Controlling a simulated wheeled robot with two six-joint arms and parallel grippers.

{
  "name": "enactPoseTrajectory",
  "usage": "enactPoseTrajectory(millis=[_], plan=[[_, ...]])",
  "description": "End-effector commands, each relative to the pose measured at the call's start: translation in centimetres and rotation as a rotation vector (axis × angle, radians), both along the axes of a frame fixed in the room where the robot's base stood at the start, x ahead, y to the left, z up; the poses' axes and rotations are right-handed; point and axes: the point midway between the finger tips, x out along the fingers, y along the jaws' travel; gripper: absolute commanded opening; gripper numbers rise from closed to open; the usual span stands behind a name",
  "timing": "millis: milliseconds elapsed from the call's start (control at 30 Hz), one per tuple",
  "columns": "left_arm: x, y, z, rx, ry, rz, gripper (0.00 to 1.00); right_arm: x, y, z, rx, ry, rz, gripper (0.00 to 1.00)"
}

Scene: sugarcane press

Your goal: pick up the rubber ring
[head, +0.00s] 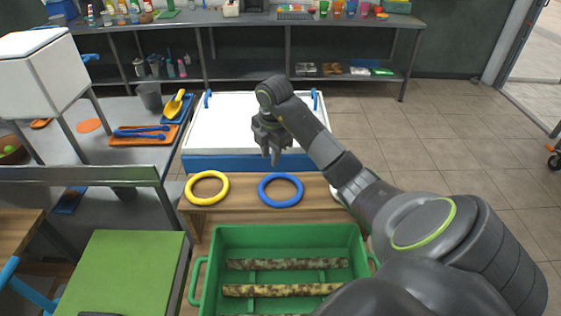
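A yellow ring (190,190) lies flat on the left of a wooden bench (235,213). A blue ring (264,197) lies flat near the middle of the same bench. Part of a white object (335,191) shows at the bench's right, mostly hidden behind my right arm; I cannot tell whether it is a ring. My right gripper (271,160) points down above and slightly behind the blue ring, apart from it. Its fingers look close together, and no object shows between them. Whether they are fully shut is unclear. My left gripper is out of view.
A green crate (290,236) with several cane pieces stands in front of the bench. Behind it is a white-topped chest (255,120) with blue handles. A green board (125,270) lies at the left front. Open tiled floor (430,150) lies at the right.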

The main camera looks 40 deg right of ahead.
Motion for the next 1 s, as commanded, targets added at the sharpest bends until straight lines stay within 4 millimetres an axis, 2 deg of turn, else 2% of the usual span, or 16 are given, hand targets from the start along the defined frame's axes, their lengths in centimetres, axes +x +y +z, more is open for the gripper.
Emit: enactPoseTrajectory(millis=[33,267,433,533,667,867,1000], plan=[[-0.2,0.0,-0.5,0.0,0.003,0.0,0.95,0.1,0.0,-1.0,0.002,0.002,-0.001,0.27],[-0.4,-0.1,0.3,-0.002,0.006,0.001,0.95,0.2,0.2,-3.1,0.002,0.002,-0.001,0.27],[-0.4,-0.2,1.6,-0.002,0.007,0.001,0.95,0.1,0.6,-5.5,0.002,0.005,-0.001,0.27],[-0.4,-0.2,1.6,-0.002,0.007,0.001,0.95,0.4,0.6,-6.9,0.001,0.003,0.0,0.27],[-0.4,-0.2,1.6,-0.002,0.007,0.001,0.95,0.5,0.5,-7.7,-0.001,0.001,0.0,0.27],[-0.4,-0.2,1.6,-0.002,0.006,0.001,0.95,0.5,0.5,-7.8,-0.001,0.0,0.001,0.27],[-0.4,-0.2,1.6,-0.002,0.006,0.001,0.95,0.5,0.5,-7.8,-0.001,0.0,0.001,0.09]])
